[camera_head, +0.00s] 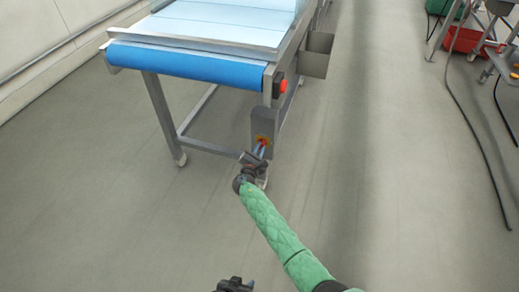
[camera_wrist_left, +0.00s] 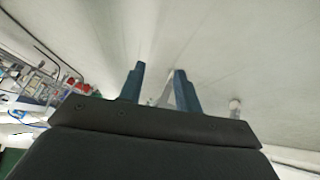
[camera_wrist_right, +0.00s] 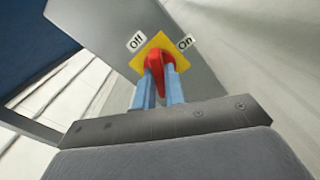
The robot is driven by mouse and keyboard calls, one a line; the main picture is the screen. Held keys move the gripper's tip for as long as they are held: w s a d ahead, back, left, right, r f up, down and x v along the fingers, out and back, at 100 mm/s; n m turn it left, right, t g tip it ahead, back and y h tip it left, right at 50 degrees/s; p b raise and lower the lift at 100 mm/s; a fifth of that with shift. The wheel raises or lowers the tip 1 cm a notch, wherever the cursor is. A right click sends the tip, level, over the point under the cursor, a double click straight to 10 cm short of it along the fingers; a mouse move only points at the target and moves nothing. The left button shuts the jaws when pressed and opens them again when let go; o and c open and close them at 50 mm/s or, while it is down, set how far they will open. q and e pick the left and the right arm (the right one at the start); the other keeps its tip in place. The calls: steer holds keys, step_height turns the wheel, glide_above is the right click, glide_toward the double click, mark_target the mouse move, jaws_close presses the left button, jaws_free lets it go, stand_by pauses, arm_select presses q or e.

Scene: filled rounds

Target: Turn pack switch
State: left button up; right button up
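The pack switch is a red knob (camera_wrist_right: 157,58) on a yellow plate (camera_wrist_right: 141,59), mounted on a grey box (camera_head: 264,124) at the conveyor's near right leg. In the right wrist view an "Off" label (camera_wrist_right: 136,41) is left of the plate and an "On" label (camera_wrist_right: 185,43) is right of it. The knob seems to sit between the labels; its exact angle is unclear. My right gripper (camera_wrist_right: 160,75) has its blue fingers on both sides of the knob, apparently closed against it. My left gripper (camera_wrist_left: 158,75) is open and empty, low and away from the switch.
The conveyor (camera_head: 187,62) with its blue belt end stands above and behind the switch box. A red button (camera_head: 283,86) is on its side frame, near a grey bin (camera_head: 316,55). A red crate (camera_head: 468,41) and cables are at far right.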

jaws_close()
steer(key=shift+f+m+b, duration=0.2)
steer(key=shift+m+b, duration=0.5)
steer(key=shift+b, duration=0.55)
arm_select(q)
step_height(320, 180, down, 14)
steer(key=s+b, duration=0.1)
steer(key=b, duration=0.5)
steer(key=shift+a+r+t, duration=0.15)
steer(key=shift+a+t, duration=0.05)
steer(key=shift+t, duration=0.2)
arm_select(e)
steer(key=shift+r+m, duration=0.15)
steer(key=shift+m, duration=2.15)
arm_select(q)
steer(key=shift+r, duration=0.1)
steer(key=shift+w, duration=0.1)
arm_select(e)
steer(key=o, duration=0.7)
jaws_free()
steer(key=shift+c, duration=0.2)
steer(key=v, duration=0.8)
